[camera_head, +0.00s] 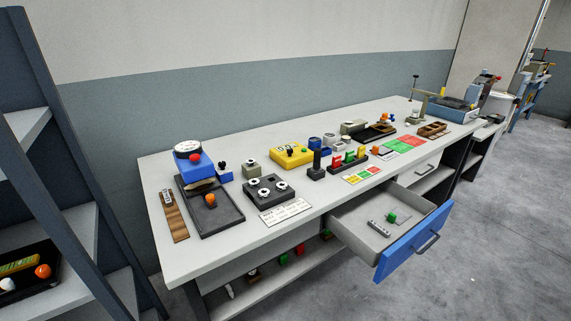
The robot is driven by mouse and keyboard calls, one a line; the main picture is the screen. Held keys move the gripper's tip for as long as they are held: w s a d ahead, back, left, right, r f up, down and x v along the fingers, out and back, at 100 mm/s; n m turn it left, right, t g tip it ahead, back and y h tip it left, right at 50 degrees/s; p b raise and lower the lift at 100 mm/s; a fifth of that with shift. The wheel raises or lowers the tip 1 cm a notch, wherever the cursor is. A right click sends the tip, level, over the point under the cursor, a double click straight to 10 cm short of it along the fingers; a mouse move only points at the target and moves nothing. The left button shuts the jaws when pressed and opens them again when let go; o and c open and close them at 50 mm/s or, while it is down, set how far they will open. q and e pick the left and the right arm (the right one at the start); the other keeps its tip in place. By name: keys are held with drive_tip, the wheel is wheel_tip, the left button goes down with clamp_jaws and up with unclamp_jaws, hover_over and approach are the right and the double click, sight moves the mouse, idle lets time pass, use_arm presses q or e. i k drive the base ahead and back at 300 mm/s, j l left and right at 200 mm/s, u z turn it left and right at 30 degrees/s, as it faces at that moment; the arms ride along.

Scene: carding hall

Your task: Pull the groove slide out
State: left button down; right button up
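A brown wooden strip (175,219) lies at the left end of the long grey workbench (225,240). A small grey metal piece (167,197) sits at its far end. This may be the groove slide, but I cannot tell for certain at this size. A blue-fronted drawer (414,240) under the bench is pulled open; a grey bar and a small green piece lie in it. Neither of my grippers is in view.
A black tray (222,219) with an orange knob stands right of the strip. A blue scale (194,166), a yellow box (292,156) and a dark block with round knobs (268,199) crowd the bench. A dark shelf rack (72,190) stands at left. The floor (480,240) at right is clear.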

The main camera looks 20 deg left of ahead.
sight(209, 198)
drive_tip(key=u, duration=1.3)
